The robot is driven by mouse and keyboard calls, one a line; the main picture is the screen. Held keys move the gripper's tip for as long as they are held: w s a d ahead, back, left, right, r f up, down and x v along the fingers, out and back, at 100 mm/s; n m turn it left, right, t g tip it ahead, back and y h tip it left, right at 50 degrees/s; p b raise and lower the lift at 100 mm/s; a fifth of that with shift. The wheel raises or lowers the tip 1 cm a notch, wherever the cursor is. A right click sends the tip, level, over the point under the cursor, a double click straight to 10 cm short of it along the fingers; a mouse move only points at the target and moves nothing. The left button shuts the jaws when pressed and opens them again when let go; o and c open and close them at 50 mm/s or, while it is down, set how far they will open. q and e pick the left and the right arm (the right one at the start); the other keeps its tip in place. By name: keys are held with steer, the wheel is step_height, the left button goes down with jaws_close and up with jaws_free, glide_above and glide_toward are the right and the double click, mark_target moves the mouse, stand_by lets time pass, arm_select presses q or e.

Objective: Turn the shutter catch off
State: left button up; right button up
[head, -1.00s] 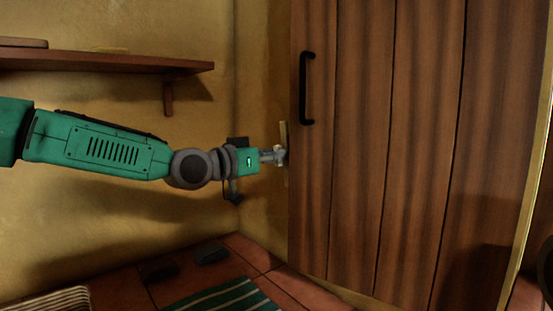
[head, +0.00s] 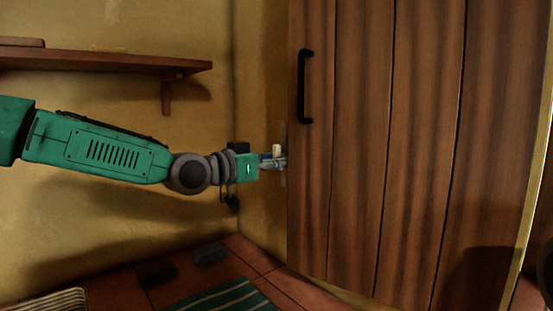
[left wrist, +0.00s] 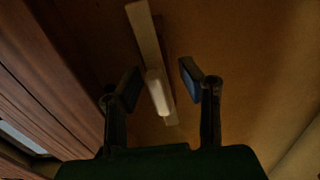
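The shutter catch is a pale lever (left wrist: 157,92) on a long, narrow pale plate (left wrist: 142,28) fixed to the wall. In the head view the lever (head: 277,150) shows as a small cream stub just left of the shutter's edge. The brown plank shutter (head: 410,150) has a black handle (head: 305,87). My left gripper (head: 274,163) is at the catch, just below the stub in the head view. In the left wrist view its fingers (left wrist: 160,85) are open, one on each side of the lever, with gaps visible. My right gripper is not in view.
A wooden shelf (head: 110,63) is on the wall above my left arm. A tiled counter (head: 130,290) lies below, with a green striped cloth (head: 225,298) and dark objects (head: 210,255) near the corner. The wall between shelf and counter is bare.

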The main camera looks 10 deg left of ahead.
arm_select(q)
steer(key=shift+s+r, duration=0.15)
steer(key=shift+r, duration=0.15)
steer(key=shift+s+a, duration=0.2)
steer(key=v, duration=1.1)
steer(key=shift+a+f, duration=0.15)
steer(key=shift+f, duration=0.15)
